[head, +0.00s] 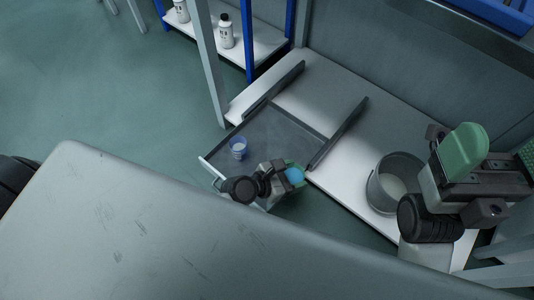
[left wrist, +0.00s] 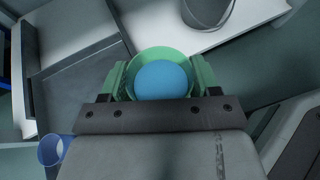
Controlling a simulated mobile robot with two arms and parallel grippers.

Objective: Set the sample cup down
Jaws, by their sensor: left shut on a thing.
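My left gripper (head: 292,174) is over the front right part of the pulled-out grey drawer (head: 268,134). In the left wrist view its green fingers (left wrist: 161,82) are shut on a round, blue-topped thing (left wrist: 163,80) with a green ring around it. A clear cup with a blue rim (head: 238,146) stands upright in the drawer, left of the gripper and apart from it. It also shows at the lower left of the left wrist view (left wrist: 53,151). I cannot tell which of the two is the sample cup. My right gripper (head: 465,150) is at the right; its jaw gap is unclear.
A grey bucket (head: 393,184) stands on the white board to the right, close to my right gripper. Dark rails (head: 340,132) flank the drawer. White bottles (head: 226,31) stand on a shelf at the back left. A large grey surface (head: 150,225) fills the foreground.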

